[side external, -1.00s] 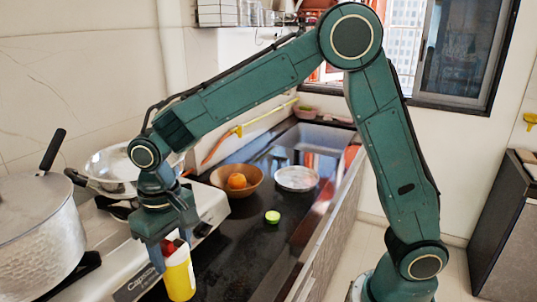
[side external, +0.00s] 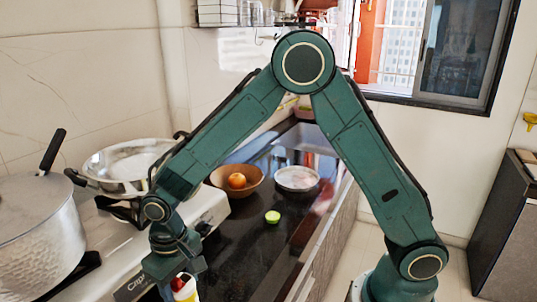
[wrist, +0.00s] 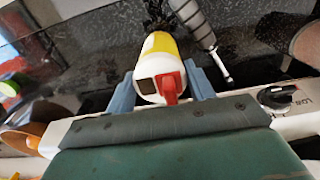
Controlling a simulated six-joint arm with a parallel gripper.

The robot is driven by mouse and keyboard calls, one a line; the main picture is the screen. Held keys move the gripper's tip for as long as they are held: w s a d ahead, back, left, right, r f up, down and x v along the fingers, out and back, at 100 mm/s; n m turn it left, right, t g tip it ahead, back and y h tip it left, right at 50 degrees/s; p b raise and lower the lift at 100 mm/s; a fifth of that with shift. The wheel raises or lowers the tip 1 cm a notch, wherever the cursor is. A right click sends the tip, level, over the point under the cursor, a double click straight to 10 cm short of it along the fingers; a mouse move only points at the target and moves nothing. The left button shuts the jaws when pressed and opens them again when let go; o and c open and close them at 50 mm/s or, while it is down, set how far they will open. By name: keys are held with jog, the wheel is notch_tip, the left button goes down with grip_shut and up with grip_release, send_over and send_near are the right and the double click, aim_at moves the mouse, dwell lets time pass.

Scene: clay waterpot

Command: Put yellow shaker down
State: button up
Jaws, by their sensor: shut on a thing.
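The yellow shaker (side external: 186,290) has a white top with a red spout. In the side view only its upper part shows, at the bottom edge of the picture, so its base is cut off. In the wrist view the shaker (wrist: 160,45) sits between the two blue fingers, its top towards the camera. My gripper (wrist: 162,85) is shut on the shaker, over the black counter (wrist: 85,65). In the side view my gripper (side external: 178,284) is low beside the stove front. I cannot tell whether the shaker's base touches the counter.
The stove (side external: 205,205) carries a large pot (side external: 38,235) and a pan (side external: 125,160). Behind on the counter are an orange-brown bowl (side external: 225,190) with an orange fruit, a plate (side external: 296,178) and a green slice (side external: 272,217). A metal-handled tool (wrist: 200,32) lies close to the shaker.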

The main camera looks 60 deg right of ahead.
jog(key=shift+f, duration=0.8)
jog(key=o, duration=1.3)
notch_tip(320, 180, up, 12)
jog(key=shift+f, duration=0.1)
jog(key=shift+r, duration=0.3)
